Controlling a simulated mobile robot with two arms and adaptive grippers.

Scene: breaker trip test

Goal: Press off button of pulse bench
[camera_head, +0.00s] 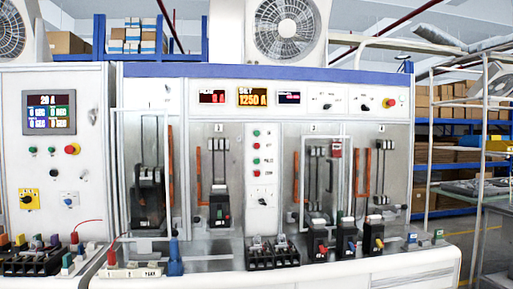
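The pulse bench (262,101) is a wide grey-white cabinet with a blue top edge, filling the middle of the head view. A narrow white button panel (262,195) stands near its centre, with a short column of small round green and red buttons. The red button (256,145) second from the top appears to be the off button; the tiny label beside it is hard to read. A green button (256,133) sits just above it and another green button (256,160) below. Neither gripper is in view, and nothing covers the button column.
Black breakers (220,208) stand in bays beside the panel, and several more line the front ledge. A terminal block (271,256) sits below the panel. A clear-framed door (347,180) is on the right. A blue upright object (175,262) stands at the front left.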

